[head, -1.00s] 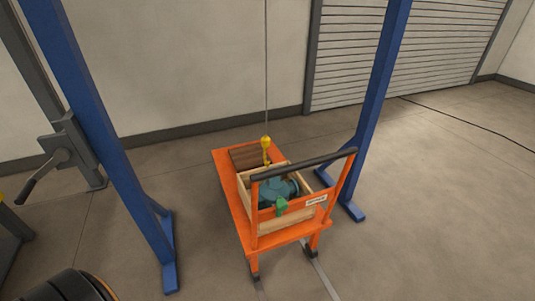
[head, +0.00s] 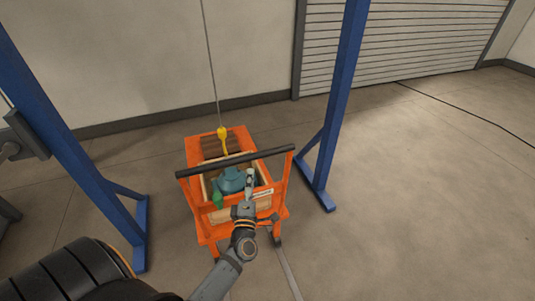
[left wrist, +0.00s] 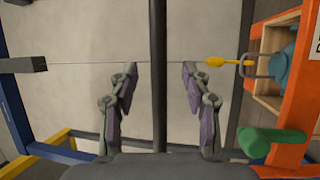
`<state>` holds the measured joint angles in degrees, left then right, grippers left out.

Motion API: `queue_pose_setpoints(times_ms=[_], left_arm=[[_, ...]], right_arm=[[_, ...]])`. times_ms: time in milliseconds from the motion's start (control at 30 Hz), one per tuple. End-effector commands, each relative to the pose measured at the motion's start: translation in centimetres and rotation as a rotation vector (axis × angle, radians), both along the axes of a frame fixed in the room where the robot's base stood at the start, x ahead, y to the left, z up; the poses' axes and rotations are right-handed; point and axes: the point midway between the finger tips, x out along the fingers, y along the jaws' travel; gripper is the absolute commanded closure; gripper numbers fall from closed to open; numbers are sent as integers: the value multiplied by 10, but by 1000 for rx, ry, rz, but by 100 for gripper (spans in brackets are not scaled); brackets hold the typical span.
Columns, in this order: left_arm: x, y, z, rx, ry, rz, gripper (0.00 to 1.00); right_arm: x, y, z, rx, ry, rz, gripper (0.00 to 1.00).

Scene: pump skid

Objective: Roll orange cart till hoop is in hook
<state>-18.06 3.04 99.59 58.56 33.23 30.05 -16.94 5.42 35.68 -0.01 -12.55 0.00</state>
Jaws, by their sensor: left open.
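The orange cart (head: 208,232) stands on the floor between the blue posts, with its black push handle (head: 200,169) raised on my side. A wooden crate on it holds a teal pump (head: 230,182). The yellow hook (head: 222,133) hangs on a cable above the cart; it also shows in the left wrist view (left wrist: 215,62). There, a grey hoop (left wrist: 247,66) on the pump overlaps the hook's end; I cannot tell whether they are engaged. My left gripper (head: 250,174) is open at the handle. In the left wrist view the handle bar (left wrist: 158,100) runs between its spread fingers (left wrist: 160,80). My right gripper is not in view.
Blue gantry posts stand left (head: 75,145) and right (head: 338,100) of the cart. Floor rails (head: 289,272) run under the cart toward me. A winch (head: 22,138) sits at the left edge. The right floor is open.

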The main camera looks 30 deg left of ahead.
Motion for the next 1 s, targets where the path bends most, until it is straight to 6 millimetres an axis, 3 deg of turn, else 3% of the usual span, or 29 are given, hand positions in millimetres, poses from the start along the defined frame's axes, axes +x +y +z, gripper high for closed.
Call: queue_pose_setpoints(times_ms=[200,367,600,1000], left_arm=[[18,5,7,7,1,-3,52],[49,21,13,8,2,-3,52],[84,39,17,8,5,-2,52],[93,43,17,7,6,-3,53]], right_arm=[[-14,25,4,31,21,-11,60],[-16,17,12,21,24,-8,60],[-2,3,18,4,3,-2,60],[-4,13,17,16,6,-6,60]])
